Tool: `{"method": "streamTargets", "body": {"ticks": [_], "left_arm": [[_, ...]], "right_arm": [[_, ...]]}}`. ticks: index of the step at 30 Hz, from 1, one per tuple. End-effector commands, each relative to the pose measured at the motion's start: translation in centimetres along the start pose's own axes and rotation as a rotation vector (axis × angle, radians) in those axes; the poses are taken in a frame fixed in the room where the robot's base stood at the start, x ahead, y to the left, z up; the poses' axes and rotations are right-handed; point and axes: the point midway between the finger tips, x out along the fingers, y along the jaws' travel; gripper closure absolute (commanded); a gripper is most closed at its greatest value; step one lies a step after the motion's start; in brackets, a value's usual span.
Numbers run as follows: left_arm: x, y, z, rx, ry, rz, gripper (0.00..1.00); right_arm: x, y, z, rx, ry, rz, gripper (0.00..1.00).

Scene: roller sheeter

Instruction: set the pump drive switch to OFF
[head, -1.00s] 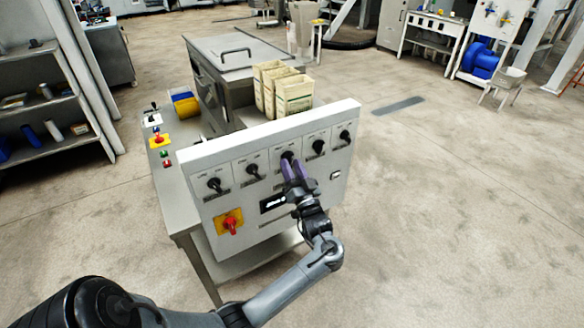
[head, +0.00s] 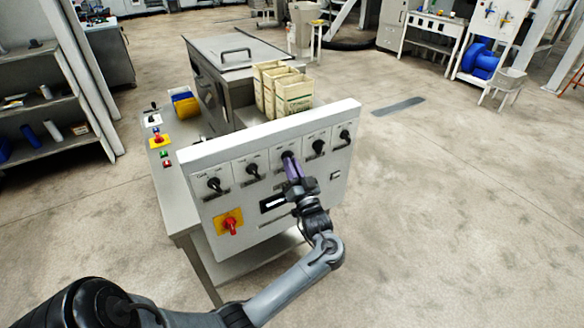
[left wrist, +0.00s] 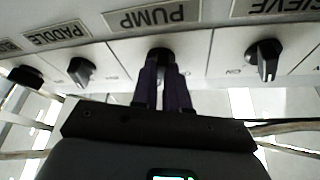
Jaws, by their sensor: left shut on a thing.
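The white switch panel (head: 200,157) carries a row of black rotary switches. The pump switch (left wrist: 160,54) is the middle one, under the PUMP label (left wrist: 152,17), which shows upside down in the left wrist view. My left gripper (head: 291,166) is shut on the pump switch knob, its purple fingers on both sides of it in the left wrist view (left wrist: 161,70). The fingers hide most of the knob, so its exact setting cannot be read. My right gripper is not in view.
Neighbouring switches, the sieve one (left wrist: 264,60) and the paddle one (left wrist: 81,71), sit close on either side. A red knob on a yellow plate (head: 229,222) is lower left. Cartons (head: 293,95) stand behind the panel.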

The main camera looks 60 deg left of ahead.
Motion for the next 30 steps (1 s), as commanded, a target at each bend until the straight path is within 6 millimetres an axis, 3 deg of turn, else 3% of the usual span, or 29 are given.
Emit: {"method": "streamTargets", "body": {"ticks": [21,30], "left_arm": [[-0.1,0.8,0.4,-0.475,-0.003,-0.199,1.00],[0.0,0.9,0.1,-0.644,-0.002,-0.267,1.00]], "right_arm": [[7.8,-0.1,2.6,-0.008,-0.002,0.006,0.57],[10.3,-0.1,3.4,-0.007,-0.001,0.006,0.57]]}}
